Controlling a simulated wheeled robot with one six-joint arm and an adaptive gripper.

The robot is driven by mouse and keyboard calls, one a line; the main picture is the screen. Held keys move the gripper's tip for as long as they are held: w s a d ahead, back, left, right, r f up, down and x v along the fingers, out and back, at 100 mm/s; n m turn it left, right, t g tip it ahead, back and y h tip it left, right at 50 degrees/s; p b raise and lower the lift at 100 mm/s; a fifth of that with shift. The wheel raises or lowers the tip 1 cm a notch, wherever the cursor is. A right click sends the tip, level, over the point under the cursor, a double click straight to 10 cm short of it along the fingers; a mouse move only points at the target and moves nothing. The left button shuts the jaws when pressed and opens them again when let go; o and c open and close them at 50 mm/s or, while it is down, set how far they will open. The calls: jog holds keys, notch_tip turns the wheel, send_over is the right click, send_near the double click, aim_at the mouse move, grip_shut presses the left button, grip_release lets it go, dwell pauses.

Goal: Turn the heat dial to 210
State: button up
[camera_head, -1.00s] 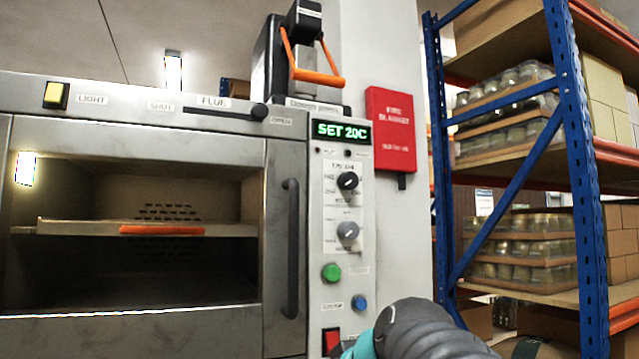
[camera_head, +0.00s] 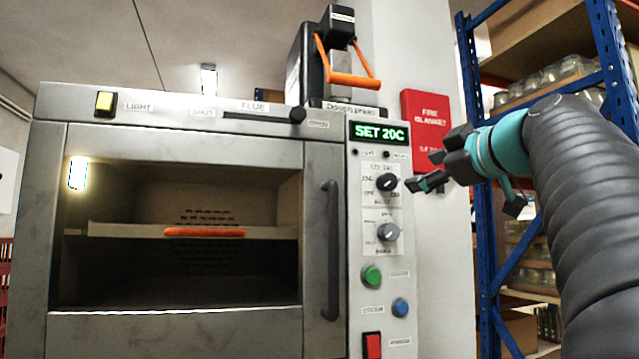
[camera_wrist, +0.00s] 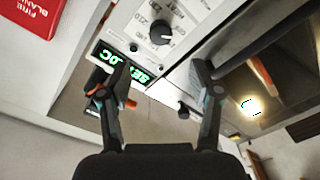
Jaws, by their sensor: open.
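The oven's control panel (camera_head: 372,290) carries two dark dials with pale pointer marks. The upper dial (camera_head: 387,183) sits below the lit green display (camera_head: 378,134), which reads SET 20C. The lower dial (camera_head: 387,232) is just beneath it. Their labels are too blurred to read surely. My gripper (camera_head: 428,170) is open and empty, just right of the upper dial and apart from it. In the wrist view, a dial (camera_wrist: 160,33) shows beyond and between my open fingers (camera_wrist: 157,66), with the display (camera_wrist: 122,68) upside down beside the left finger.
A green button (camera_head: 371,276), a blue button (camera_head: 400,307) and a red switch (camera_head: 372,345) sit lower on the panel. The oven handle (camera_head: 331,250) stands out left of it. A red fire blanket case (camera_head: 428,115) hangs behind. Blue shelving (camera_head: 487,250) is at right.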

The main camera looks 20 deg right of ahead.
aim_at(391, 181)
jog(key=w+p, duration=0.1)
jog(key=w, duration=0.3)
jog(key=w+p, duration=0.1)
jog(key=w, duration=0.3)
jog(key=w+a+p, duration=0.1)
jog(key=w, duration=0.3)
jog(key=c, duration=1.1)
